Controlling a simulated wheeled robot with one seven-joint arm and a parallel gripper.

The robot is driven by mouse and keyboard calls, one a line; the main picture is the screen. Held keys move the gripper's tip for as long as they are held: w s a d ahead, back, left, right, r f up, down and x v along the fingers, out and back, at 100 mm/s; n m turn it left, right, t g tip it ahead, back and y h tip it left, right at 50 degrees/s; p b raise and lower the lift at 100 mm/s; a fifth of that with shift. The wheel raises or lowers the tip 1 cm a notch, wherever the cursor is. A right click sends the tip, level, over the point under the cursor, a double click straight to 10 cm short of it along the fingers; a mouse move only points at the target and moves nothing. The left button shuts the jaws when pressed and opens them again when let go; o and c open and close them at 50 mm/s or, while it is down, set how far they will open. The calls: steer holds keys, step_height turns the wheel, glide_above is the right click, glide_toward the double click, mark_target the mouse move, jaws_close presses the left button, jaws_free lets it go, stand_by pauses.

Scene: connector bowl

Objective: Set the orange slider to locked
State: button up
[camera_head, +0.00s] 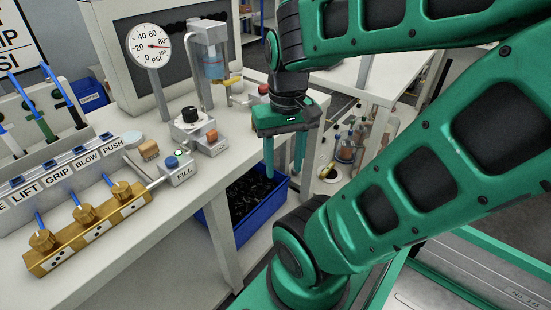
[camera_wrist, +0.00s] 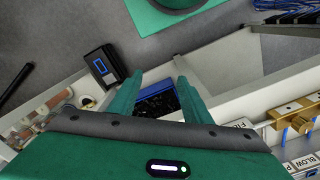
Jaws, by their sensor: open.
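The orange slider (camera_head: 211,135) is a small orange block on a grey housing on the bench, just above a label (camera_head: 219,149) that seems to read LOCK. Its exact position along its travel is too small to tell. My gripper (camera_head: 284,170) points down to the right of the slider, beyond the bench edge and well apart from it. Its two green fingers are spread with nothing between them. The wrist view shows the open fingers (camera_wrist: 160,72) too; I cannot make out the slider there.
Beside the slider stand a black knob (camera_head: 190,115), a blue FILL button (camera_head: 171,162) and a clear cylinder press (camera_head: 212,62). A brass valve manifold (camera_head: 88,225) lies at the left. A blue bin (camera_head: 276,205) of black parts sits below the bench edge. A gauge (camera_head: 149,45) stands behind.

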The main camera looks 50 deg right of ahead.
steer(key=w+d+r+n, duration=0.1)
steer(key=w+r+n, duration=0.15)
steer(key=w, duration=0.45)
steer(key=w+d+r+n, duration=0.1)
steer(key=w+r, duration=0.2)
steer(key=w, duration=0.4)
steer(key=r+n, duration=0.2)
steer(key=n, duration=0.1)
glide_above(211, 132)
step_height(211, 132, down, 11)
steer(key=shift+w+d+f, duration=0.1)
